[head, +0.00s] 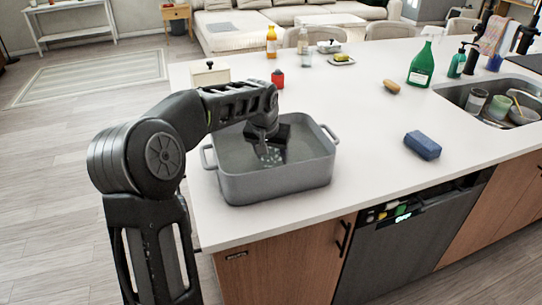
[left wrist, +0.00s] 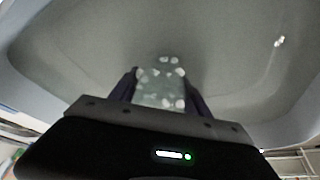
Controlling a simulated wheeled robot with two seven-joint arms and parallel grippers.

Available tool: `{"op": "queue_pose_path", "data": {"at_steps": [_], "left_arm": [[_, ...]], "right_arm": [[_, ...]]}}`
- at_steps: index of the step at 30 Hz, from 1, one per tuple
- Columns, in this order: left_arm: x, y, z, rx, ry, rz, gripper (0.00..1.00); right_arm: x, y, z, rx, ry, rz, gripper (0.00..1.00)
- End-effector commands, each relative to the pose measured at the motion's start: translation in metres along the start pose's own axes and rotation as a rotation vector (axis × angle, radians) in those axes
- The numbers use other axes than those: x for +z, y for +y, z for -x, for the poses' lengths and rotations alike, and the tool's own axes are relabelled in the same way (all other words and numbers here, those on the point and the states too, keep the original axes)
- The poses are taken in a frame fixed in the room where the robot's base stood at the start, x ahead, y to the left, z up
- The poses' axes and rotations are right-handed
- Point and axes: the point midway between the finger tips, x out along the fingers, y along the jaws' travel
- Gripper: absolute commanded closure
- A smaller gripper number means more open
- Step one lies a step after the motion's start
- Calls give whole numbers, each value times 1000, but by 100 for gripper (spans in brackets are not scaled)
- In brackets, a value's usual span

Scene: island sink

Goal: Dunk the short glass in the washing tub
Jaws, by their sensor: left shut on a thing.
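The washing tub (head: 285,184) is a grey rectangular tub with two side handles, standing on the near left part of the white counter. My left gripper (head: 268,150) reaches down into the tub. It is shut on the short glass (head: 270,157), which is clear with pale spots. In the left wrist view, the glass (left wrist: 160,88) sits between the two dark fingers, with the tub's grey inside (left wrist: 100,50) around it. I cannot tell whether the glass touches the tub's bottom. My right gripper is in neither view.
A blue sponge (head: 422,145) lies right of the tub. A green bottle (head: 421,66) and a sink with dishes (head: 500,106) are farther right. A red-topped shaker (head: 277,79) and a white box (head: 210,74) stand behind the tub. The counter's middle is mostly clear.

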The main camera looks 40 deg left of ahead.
Motion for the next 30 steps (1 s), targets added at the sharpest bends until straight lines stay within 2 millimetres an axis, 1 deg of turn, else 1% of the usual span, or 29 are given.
{"op": "queue_pose_path", "data": {"at_steps": [7, 11, 30], "left_arm": [[0, 0, 1, 0, 1, 0, 92], [-2, 0, 5, 0, 2, 0, 92], [-24, 0, 56, 1, 2, 0, 92]], "right_arm": [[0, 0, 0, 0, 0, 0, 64], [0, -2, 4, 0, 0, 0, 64], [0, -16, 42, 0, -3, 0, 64]]}}
